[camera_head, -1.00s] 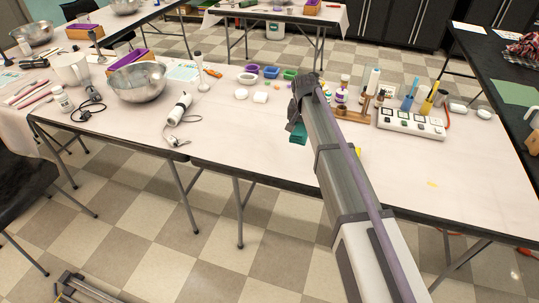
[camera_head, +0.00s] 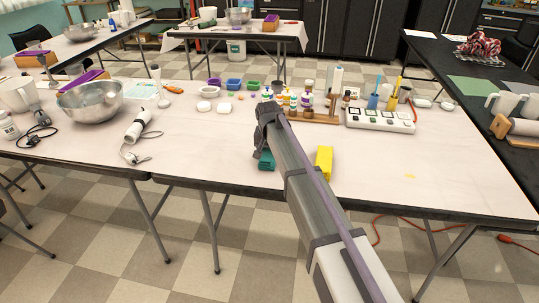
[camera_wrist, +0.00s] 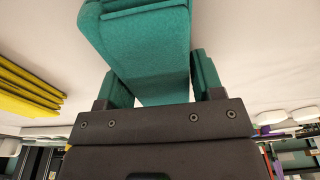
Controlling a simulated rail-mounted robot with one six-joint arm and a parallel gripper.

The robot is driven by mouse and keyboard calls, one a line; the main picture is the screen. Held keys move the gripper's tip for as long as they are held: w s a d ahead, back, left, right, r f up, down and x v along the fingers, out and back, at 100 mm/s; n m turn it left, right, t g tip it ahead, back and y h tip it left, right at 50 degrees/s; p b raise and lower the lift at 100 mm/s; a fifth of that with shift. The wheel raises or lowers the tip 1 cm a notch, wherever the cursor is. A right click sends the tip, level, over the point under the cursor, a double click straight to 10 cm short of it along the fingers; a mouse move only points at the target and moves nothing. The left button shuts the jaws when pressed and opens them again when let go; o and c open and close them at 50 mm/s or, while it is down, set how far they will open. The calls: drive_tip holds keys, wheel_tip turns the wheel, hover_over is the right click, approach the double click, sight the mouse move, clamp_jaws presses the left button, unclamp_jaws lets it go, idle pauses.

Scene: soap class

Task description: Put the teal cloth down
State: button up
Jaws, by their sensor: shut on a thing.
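The teal cloth (camera_head: 265,160) is a folded, thick piece held below my gripper (camera_head: 266,135), above the near part of the light table. In the wrist view the cloth (camera_wrist: 145,45) fills the space between the two fingers of my gripper (camera_wrist: 160,85), which is shut on it. I cannot tell whether its lower edge touches the table. My arm covers part of the table behind it.
A yellow folded stack (camera_head: 324,162) lies to the right of the cloth, beside my arm; it also shows in the wrist view (camera_wrist: 28,88). Bottles on a wooden rack (camera_head: 312,114) and a white button panel (camera_head: 380,120) stand behind. The table is clear to the cloth's left.

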sight(269, 151)
drive_tip(key=shift+f, duration=0.1)
drive_tip(key=o, duration=0.4)
drive_tip(key=shift+f, duration=0.1)
drive_tip(key=o, duration=0.5)
drive_tip(key=shift+c, duration=0.2)
wheel_tip(269, 151, up, 12)
drive_tip(key=s+p, duration=0.1)
drive_tip(key=p, duration=1.1)
drive_tip(key=shift+s+a+r, duration=0.15)
drive_tip(key=shift+s+r, duration=0.05)
drive_tip(key=shift+s, duration=0.2)
